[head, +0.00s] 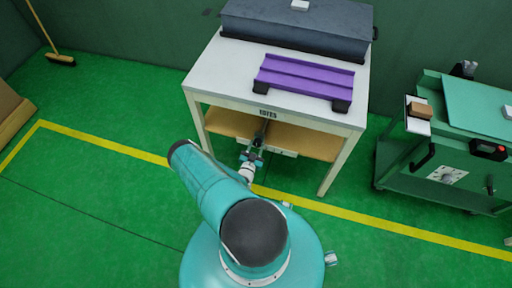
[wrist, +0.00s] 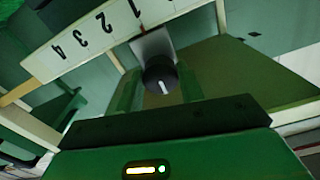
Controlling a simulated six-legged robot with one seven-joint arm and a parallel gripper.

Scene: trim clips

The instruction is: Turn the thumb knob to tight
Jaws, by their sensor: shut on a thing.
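The thumb knob (wrist: 158,74) is a round black knob with a short white line on its face, in the wrist view. It stands in front of a grey mounting plate (wrist: 150,43) under the table. My gripper (wrist: 163,87) is shut on the knob, with one greenish finger on either side. In the head view my gripper (head: 255,152) reaches under the front edge of the table, and the knob is too small to make out clearly there. A white strip with numbers (wrist: 80,42) runs beside the knob, and I cannot read a tight mark.
The white table (head: 225,68) carries a purple rail piece (head: 305,77) and a dark grey case (head: 297,25). A wooden shelf (head: 315,142) lies under the tabletop. A green cart (head: 455,150) stands at the right.

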